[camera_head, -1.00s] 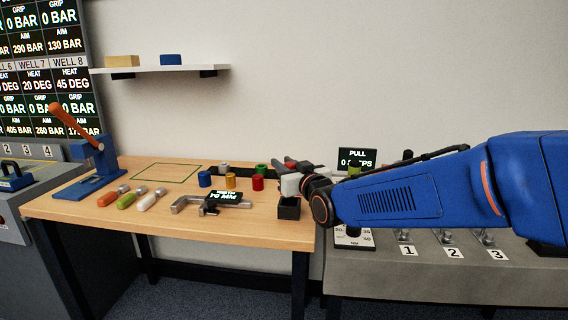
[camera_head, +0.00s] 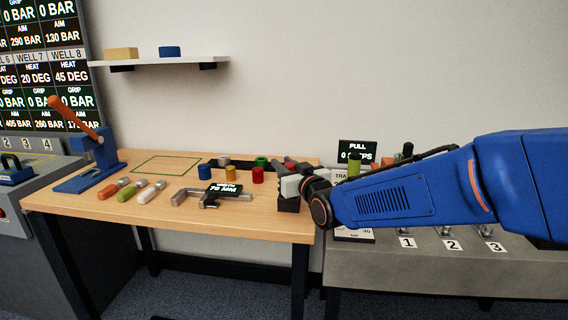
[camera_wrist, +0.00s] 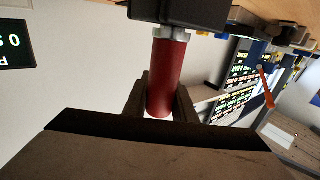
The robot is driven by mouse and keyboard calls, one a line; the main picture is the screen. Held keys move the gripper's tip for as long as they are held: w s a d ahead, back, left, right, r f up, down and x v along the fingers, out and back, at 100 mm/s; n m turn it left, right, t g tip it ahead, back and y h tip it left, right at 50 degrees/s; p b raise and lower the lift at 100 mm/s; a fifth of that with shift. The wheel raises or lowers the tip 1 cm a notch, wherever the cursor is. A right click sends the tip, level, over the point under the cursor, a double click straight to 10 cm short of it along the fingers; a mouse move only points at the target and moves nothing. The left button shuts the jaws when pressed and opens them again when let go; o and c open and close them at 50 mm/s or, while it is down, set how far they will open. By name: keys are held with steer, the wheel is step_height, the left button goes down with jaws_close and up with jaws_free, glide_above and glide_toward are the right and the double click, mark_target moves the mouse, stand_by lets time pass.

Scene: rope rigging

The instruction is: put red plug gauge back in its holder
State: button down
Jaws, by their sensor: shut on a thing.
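The red plug gauge (camera_wrist: 167,75) is between the two fingers of my gripper (camera_wrist: 162,100) in the wrist view, which are shut on its red handle. Its silver collar is right at a dark block, the holder (camera_wrist: 182,10); the part beyond the collar is hidden, so I cannot tell how deep it sits. In the head view my gripper (camera_head: 291,182) is just above the black holder (camera_head: 288,206) at the right end of the wooden table. Only a little red of the gauge shows there.
Several coloured cylinders (camera_head: 230,174) stand left of my gripper. A grey console (camera_head: 450,268) adjoins on the right.

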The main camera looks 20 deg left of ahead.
steer(key=shift+f, duration=0.8)
steer(key=c, duration=1.4)
jaws_free()
steer(key=shift+s, duration=0.1)
steer(key=v, duration=1.7)
steer(key=shift+d, duration=0.15)
